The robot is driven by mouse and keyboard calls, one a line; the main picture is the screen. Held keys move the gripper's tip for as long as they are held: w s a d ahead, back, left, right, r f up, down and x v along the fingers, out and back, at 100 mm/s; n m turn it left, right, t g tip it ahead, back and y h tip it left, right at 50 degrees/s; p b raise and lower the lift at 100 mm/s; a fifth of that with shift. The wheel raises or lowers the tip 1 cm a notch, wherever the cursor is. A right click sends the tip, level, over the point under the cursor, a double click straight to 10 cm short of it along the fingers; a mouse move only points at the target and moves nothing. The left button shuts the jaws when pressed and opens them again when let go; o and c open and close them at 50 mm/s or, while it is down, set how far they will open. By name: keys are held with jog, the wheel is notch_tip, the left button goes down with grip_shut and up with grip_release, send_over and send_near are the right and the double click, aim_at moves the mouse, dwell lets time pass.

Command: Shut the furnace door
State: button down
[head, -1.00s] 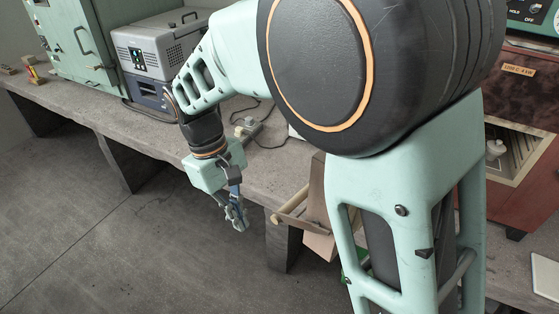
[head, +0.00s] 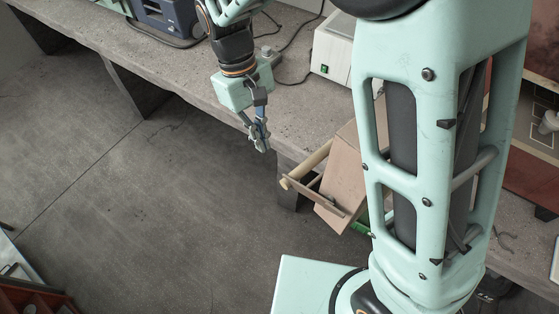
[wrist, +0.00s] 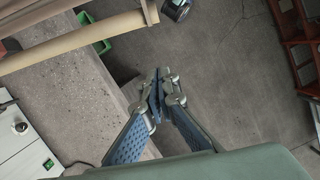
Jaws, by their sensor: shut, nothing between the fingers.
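The furnace (head: 535,172) is a dark red box at the right of the head view. Its pale-lined front opening shows, with a pale object (head: 548,121) in it. A tan panel with a round wooden bar (head: 306,164) juts past the bench edge; it appears to be the furnace door, standing open. My arm hides where it joins the furnace. My gripper (head: 261,142) is shut and empty, pointing down beyond the bench edge, left of the bar and apart from it. In the wrist view, the bar (wrist: 80,40) lies beyond and left of the fingertips (wrist: 160,88).
The concrete bench (head: 190,65) runs behind my gripper. A white device (head: 332,55) with a green switch stands on it, near cables. A green container (head: 362,229) is low beneath the panel. A red rack (head: 30,295) stands at lower left. The floor between is clear.

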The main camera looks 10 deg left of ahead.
jog(key=s+d+f+p, duration=0.1)
jog(key=s+d+f, duration=0.2)
jog(key=d+f, duration=0.1)
jog(key=shift+x, duration=0.95)
jog(key=shift+s+d, duration=0.1)
